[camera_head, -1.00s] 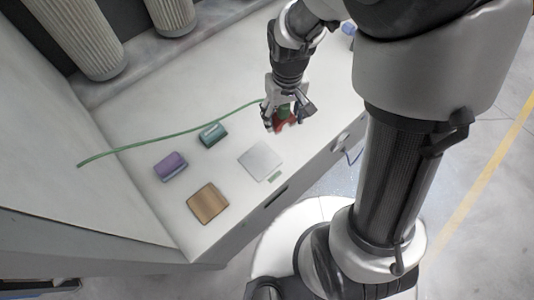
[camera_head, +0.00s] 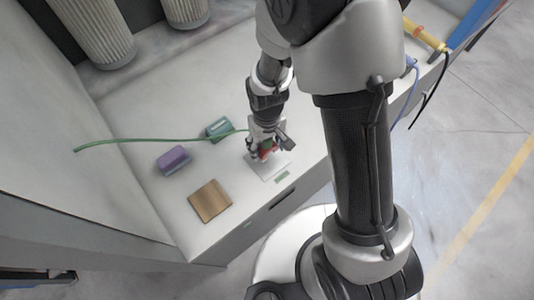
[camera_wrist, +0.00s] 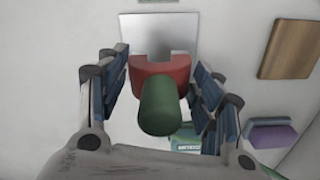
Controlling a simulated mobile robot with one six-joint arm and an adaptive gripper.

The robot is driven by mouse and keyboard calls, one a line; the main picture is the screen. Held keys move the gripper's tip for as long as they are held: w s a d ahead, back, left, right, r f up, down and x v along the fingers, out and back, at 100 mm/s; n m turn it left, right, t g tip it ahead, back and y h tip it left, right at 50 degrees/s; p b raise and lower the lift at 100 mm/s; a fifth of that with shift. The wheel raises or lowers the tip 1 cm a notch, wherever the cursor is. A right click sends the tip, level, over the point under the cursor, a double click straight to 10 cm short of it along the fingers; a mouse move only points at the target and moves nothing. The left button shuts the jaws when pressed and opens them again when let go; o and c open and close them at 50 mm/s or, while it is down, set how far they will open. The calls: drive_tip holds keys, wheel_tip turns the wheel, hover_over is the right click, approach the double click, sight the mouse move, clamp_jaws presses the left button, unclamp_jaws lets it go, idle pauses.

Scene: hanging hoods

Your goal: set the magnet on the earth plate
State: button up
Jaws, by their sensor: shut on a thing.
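The magnet (camera_head: 268,152) has a red body and a green cylindrical handle. In the wrist view the magnet (camera_wrist: 162,69) sits between the blue-padded fingers of my gripper (camera_wrist: 163,92), with the handle towards the camera. My gripper (camera_head: 264,148) is shut on it, pointing down. The earth plate (camera_head: 271,172), a flat light-grey square, lies under and just in front of the magnet. In the wrist view the plate (camera_wrist: 134,30) extends beyond the red body, with a dark reflection or shadow on it. I cannot tell whether magnet and plate touch.
A wooden plate (camera_head: 210,201), a purple block (camera_head: 173,160) and a teal block (camera_head: 218,128) lie to the left on the white bench. A green cable (camera_head: 150,140) runs from the left to my gripper.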

sight(267, 153)
drive_tip(key=shift+f+b, duration=0.7)
drive_tip(key=shift+f, duration=1.6)
drive_tip(key=shift+f, duration=0.1)
drive_tip(key=o, duration=1.4)
drive_tip(key=shift+c, duration=0.2)
wheel_tip(267, 153, up, 12)
drive_tip(key=p, duration=0.4)
drive_tip(key=shift+r, duration=0.2)
drive_tip(key=s+d+r+m+t, duration=0.1)
drive_tip(key=s+d+r+t, duration=0.2)
drive_tip(key=r, duration=0.7)
drive_tip(key=s+d+r+m, duration=0.1)
drive_tip(key=s+d+r, duration=0.3)
drive_tip(key=r, duration=0.6)
drive_tip(key=s+d+r+m+t, duration=0.1)
drive_tip(key=s+d+r, duration=0.3)
drive_tip(key=s, duration=0.2)
drive_tip(key=shift+s+m+t, duration=0.25)
drive_tip(key=shift+m+t, duration=0.05)
drive_tip(key=shift+m, duration=0.1)
drive_tip(key=shift+r, duration=0.1)
